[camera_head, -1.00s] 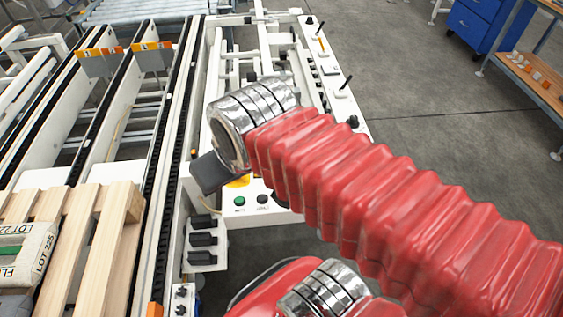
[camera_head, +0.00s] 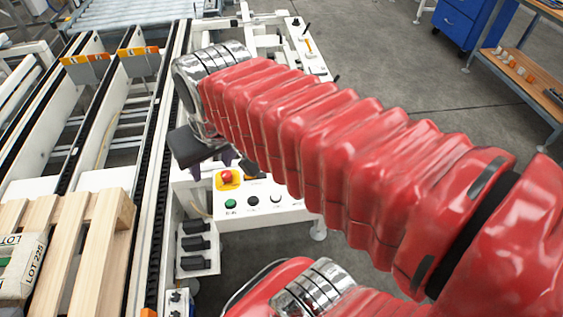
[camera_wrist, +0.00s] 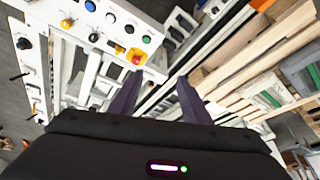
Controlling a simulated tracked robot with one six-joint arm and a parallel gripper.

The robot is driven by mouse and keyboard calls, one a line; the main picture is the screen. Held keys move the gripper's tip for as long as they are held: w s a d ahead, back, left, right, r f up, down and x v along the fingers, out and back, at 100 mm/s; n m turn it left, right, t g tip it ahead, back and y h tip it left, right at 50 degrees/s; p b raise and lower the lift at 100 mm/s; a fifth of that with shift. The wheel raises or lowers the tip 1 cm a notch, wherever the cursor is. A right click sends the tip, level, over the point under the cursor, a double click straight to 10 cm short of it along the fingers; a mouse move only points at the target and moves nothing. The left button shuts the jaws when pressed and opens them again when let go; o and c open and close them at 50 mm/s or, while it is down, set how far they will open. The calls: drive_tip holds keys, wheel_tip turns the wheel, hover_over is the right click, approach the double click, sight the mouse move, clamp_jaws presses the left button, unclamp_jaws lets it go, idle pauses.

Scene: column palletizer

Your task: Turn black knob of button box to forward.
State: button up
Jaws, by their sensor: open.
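A white control panel (camera_head: 290,208) carries a red emergency button (camera_head: 227,177) on a yellow plate, a green button (camera_head: 231,204) and black knobs, one of them a black knob (camera_head: 253,201). In the wrist view the panel (camera_wrist: 75,20) is at the upper left, with blue, yellow, green and black controls. I cannot tell which black knob is the forward one, nor read its setting. My gripper (camera_head: 222,160) is open and empty above the panel's left end, its dark fingers partly hidden by the wrist. In the wrist view my gripper (camera_wrist: 160,92) shows two dark fingers apart.
A white bracket with several black switches (camera_head: 196,243) stands below the panel's left end. Conveyor rails (camera_head: 150,140) and a wooden pallet (camera_head: 95,250) with a sack (camera_head: 18,268) lie to the left. Open floor (camera_head: 400,60) is at the upper right, by a blue cabinet (camera_head: 462,20).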

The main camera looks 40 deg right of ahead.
drive_tip(key=w+d+f+m+g+y, duration=0.1)
drive_tip(key=w+d+f+m+g, duration=0.15)
drive_tip(key=w+d, duration=0.35)
drive_tip(key=w+d+f+m+g, duration=0.1)
drive_tip(key=w+d+m+g, duration=0.2)
drive_tip(key=d, duration=0.5)
drive_tip(key=d+f+m+y, duration=0.1)
drive_tip(key=d+f+m, duration=0.2)
drive_tip(key=d+f, duration=0.3)
drive_tip(key=w+d+f+m+y, duration=0.1)
drive_tip(key=d+f+m+y, duration=0.1)
drive_tip(key=d+f, duration=0.4)
drive_tip(key=d+m, duration=0.1)
drive_tip(key=d, duration=0.3)
drive_tip(key=shift+d+g, duration=0.35)
drive_tip(key=x, duration=1.3)
drive_tip(key=shift+a+f, duration=0.3)
drive_tip(key=shift+a, duration=0.05)
drive_tip(key=c, duration=1)
